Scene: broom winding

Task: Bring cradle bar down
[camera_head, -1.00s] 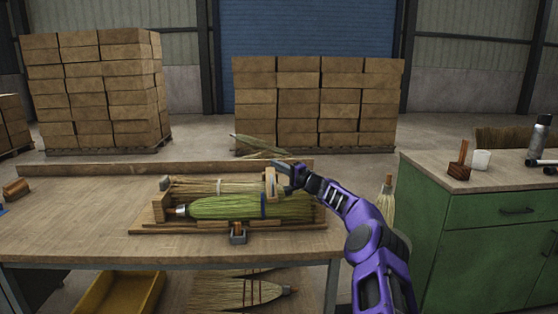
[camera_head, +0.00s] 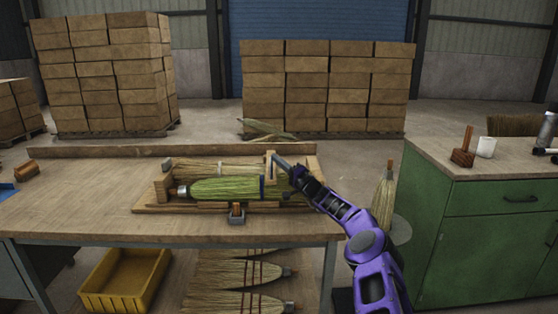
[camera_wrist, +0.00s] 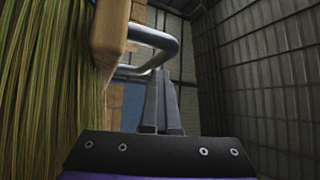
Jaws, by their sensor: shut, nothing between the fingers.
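The wooden cradle (camera_head: 140,208) lies on the bench and holds a green broom bundle (camera_head: 222,189) with a dark blue band. A bent metal bar with a pale wooden block (camera_head: 270,168) stands at the cradle's right end. In the wrist view the metal bar (camera_wrist: 163,38) and the wooden block (camera_wrist: 108,35) rise beside the broom straw (camera_wrist: 50,90). My gripper (camera_head: 281,162) is at the right of the block in the head view. Its fingers (camera_wrist: 162,100) are together and empty, close below the bar. I cannot tell whether they touch it.
The bench (camera_head: 80,215) has free room to the left of the cradle. A green cabinet (camera_head: 480,215) stands at the right. A yellow bin (camera_head: 125,285) and several brooms (camera_head: 235,272) lie below.

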